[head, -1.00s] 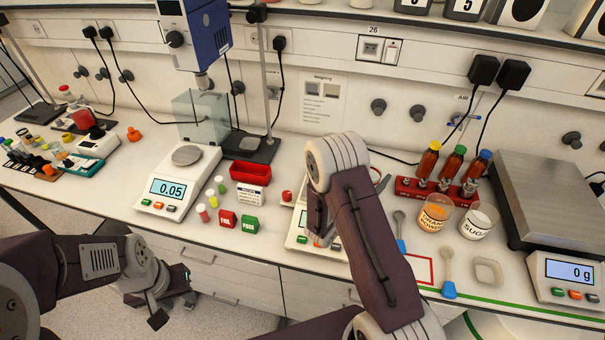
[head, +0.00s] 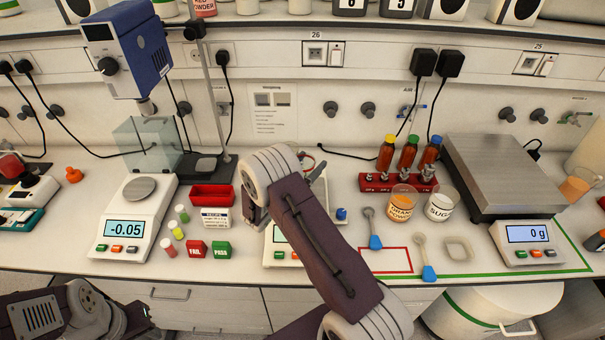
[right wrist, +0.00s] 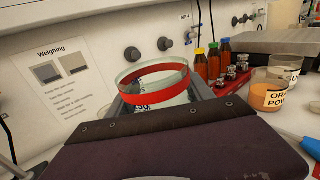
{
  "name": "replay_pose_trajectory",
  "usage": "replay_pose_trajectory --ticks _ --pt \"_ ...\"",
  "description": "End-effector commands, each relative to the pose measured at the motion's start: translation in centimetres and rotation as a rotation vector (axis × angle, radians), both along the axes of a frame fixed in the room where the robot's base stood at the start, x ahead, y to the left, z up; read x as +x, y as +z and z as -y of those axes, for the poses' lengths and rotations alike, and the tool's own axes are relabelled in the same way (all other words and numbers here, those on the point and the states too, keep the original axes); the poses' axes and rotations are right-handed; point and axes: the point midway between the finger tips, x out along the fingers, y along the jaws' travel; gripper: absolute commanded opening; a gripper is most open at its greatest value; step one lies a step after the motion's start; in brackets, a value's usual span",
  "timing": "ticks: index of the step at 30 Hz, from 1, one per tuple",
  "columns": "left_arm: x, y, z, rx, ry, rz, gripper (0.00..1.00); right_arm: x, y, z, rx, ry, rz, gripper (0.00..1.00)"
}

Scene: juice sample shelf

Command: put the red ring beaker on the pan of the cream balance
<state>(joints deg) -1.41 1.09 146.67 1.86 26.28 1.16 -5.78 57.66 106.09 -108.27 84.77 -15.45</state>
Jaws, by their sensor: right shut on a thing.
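The red ring beaker (right wrist: 155,78), clear glass with a red band below its rim, shows in the right wrist view. My right gripper (right wrist: 155,100) is shut on it, and the beaker looks roughly upright. In the head view my right arm hides the beaker and the jaws. A pale balance (head: 125,245) with a round pan (head: 139,188) stands on the left, its pan empty and its display at -0.05. Another pale balance (head: 281,236) is mostly hidden behind my right arm; I cannot tell which is cream. My left arm is at the lower left, its jaws unclear.
Red FAIL and green PASS blocks (head: 221,249), small vials (head: 173,229) and a red tray (head: 212,196) stand between the balances. A bottle rack (head: 397,184), powder beakers (head: 402,203) and a large scale (head: 500,175) are on the right. A stand carries a blue device (head: 127,50).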

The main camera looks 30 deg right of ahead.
Motion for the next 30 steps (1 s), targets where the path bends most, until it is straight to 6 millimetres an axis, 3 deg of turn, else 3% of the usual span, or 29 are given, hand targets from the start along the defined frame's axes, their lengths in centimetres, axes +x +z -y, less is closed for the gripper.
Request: replay_pose_trajectory --ticks 3,8,15,26,27,29,30 --pt "0.0 0.3 0.0 0.0 0.0 0.0 0.36 1.1 -0.9 -1.2 -0.001 0.0 0.0 0.18" --pt "0.0 0.4 0.0 0.0 0.0 0.0 0.36 1.4 -1.3 -1.4 -0.001 0.0 0.0 0.18" --pt "0.0 1.2 0.0 0.0 0.0 0.0 0.36 1.3 -4.9 -1.4 0.0 0.0 -0.001 0.18" --pt "0.0 0.7 0.0 0.0 0.0 0.0 0.36 1.3 -5.6 -1.4 0.0 0.0 0.001 0.18" --pt "0.0 0.7 0.0 0.0 0.0 0.0 0.36 1.3 -5.6 -1.4 0.0 0.0 0.001 0.63" --pt "0.0 0.8 0.0 0.0 0.0 0.0 0.36 1.3 -5.5 -1.4 0.0 0.0 0.001 0.8" --pt "0.0 0.8 0.0 0.0 0.0 0.0 0.36 1.3 -5.5 -1.4 0.0 0.0 0.001 0.82"
